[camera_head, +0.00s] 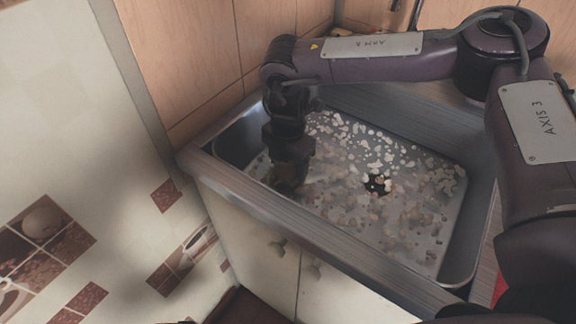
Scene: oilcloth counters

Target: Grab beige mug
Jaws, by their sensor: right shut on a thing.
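My right gripper (287,186) points down into the left part of a metal sink (310,215), near its front wall. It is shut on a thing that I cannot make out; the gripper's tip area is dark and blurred. I cannot pick out a beige mug anywhere in this view. If it is at the gripper, the dark fingers and shadow hide it. My left gripper is not in view.
Pale scraps (372,150) lie scattered over the sink floor around a dark drain (377,184). Wood-look tiled walls (190,50) stand close behind and left of the sink. Cabinet doors (262,240) are below its front edge. A patterned tiled surface (80,150) fills the left.

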